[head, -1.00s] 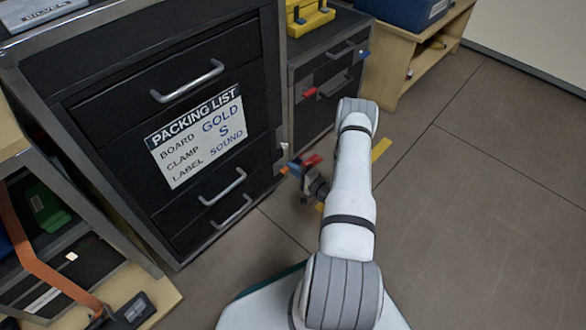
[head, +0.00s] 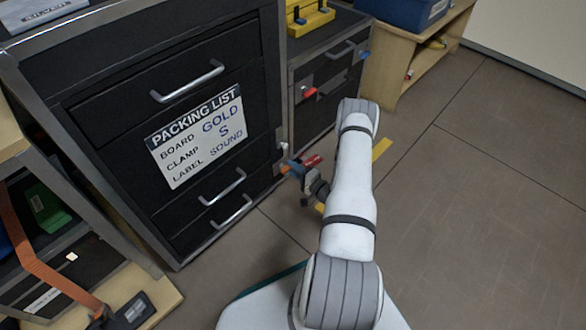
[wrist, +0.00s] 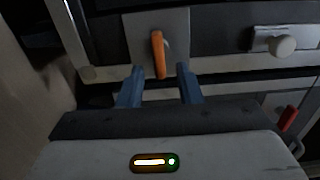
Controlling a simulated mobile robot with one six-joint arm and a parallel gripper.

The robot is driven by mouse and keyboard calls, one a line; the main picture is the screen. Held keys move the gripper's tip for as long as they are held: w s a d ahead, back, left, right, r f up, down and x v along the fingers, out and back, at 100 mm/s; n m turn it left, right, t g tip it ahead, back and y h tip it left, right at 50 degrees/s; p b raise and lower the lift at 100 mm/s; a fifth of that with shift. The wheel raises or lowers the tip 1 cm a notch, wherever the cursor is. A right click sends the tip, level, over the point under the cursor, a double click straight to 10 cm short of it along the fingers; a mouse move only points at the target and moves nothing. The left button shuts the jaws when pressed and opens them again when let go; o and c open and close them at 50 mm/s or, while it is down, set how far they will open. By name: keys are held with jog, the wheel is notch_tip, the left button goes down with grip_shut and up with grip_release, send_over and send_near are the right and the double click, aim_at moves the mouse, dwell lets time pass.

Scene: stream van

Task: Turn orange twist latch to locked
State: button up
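The orange twist latch (wrist: 158,54) is a small bar on a grey plate in the wrist view, nearly upright in the picture with its lower end leaning slightly right. My gripper (wrist: 160,84) is open, with a blue finger on each side of the latch's lower end and a gap to both. I cannot tell how deep the latch sits between them. In the head view my gripper (head: 291,166) is at the right edge of the large black drawer cabinet (head: 110,95); the latch there is mostly hidden.
A white knob (wrist: 282,45) is right of the latch in the wrist view, with a red handle (wrist: 288,117) lower right. A smaller cabinet with a red latch (head: 309,92) and a blue latch (head: 364,55) stands behind. Floor on the right (head: 480,190) is clear.

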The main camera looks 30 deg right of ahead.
jog(key=p+v, duration=0.2)
jog(key=v, duration=0.5)
jog(key=shift+s, duration=0.2)
jog(key=shift+s+d, duration=0.1)
jog(key=shift+s, duration=0.05)
